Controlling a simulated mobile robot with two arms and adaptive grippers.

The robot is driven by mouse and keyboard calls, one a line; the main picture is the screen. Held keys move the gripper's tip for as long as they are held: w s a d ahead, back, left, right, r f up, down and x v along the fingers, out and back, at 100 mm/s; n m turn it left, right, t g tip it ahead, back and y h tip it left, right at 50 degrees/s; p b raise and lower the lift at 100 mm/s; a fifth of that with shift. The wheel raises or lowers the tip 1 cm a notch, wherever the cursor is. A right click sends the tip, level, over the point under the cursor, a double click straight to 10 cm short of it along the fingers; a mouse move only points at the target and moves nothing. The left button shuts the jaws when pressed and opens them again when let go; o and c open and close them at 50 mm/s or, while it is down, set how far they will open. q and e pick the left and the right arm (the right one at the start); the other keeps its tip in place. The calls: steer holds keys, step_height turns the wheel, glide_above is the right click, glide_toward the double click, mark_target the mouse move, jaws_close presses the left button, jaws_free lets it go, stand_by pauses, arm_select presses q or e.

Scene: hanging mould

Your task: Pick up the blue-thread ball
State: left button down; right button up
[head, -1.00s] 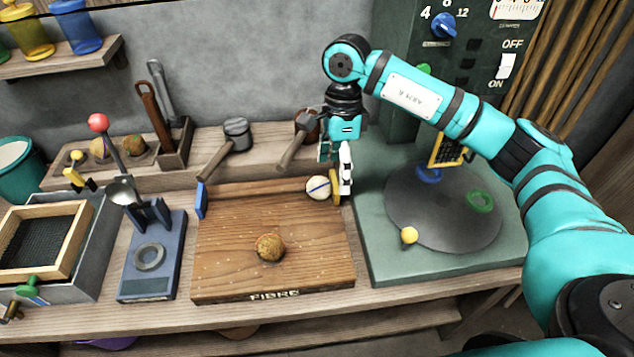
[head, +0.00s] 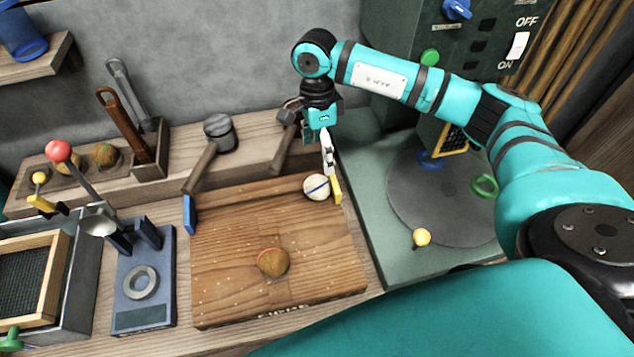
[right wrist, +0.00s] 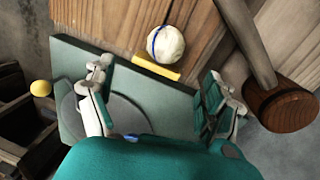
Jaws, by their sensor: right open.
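The blue-thread ball is a pale ball (head: 316,187) with a blue line around it. It rests at the far right corner of the wooden board (head: 225,270), against a small yellow block (head: 337,190). My right gripper (head: 318,158) is open and hangs just above and behind the ball. In the right wrist view the ball (right wrist: 166,45) lies beyond the fingertips, centred between the two spread fingers (right wrist: 155,92), with nothing between them. A brown ball (head: 272,262) with a reddish thread sits on the board nearer the front. My left gripper is not in view.
A mallet (head: 218,128) and another hammer (head: 288,122) lie on the back shelf close to my right gripper. A green machine with a round grey plate (head: 440,205) stands to the right. A blue stand (head: 148,275) is left of the board.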

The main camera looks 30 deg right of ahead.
mark_target(319, 177)
step_height(319, 177, down, 4)
steer(key=shift+s+r, duration=0.1)
steer(key=shift+r, duration=0.1)
steer(key=shift+s+a+f+p, duration=0.15)
steer(key=shift+f+p, duration=0.45)
steer(key=shift+f, duration=0.8)
step_height(319, 177, down, 4)
steer(key=shift+a+r+p, duration=0.1)
steer(key=shift+r+p, duration=0.05)
steer(key=shift+p, duration=0.3)
steer(key=shift+s+f, duration=0.1)
steer(key=shift+f, duration=0.15)
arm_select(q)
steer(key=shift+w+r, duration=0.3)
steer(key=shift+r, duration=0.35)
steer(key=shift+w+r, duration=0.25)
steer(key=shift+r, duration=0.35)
arm_select(e)
steer(key=shift+c, duration=0.2)
steer(key=c, duration=1.2)
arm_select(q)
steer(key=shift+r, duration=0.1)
arm_select(e)
steer(key=shift+r, duration=0.1)
steer(key=shift+c, duration=0.2)
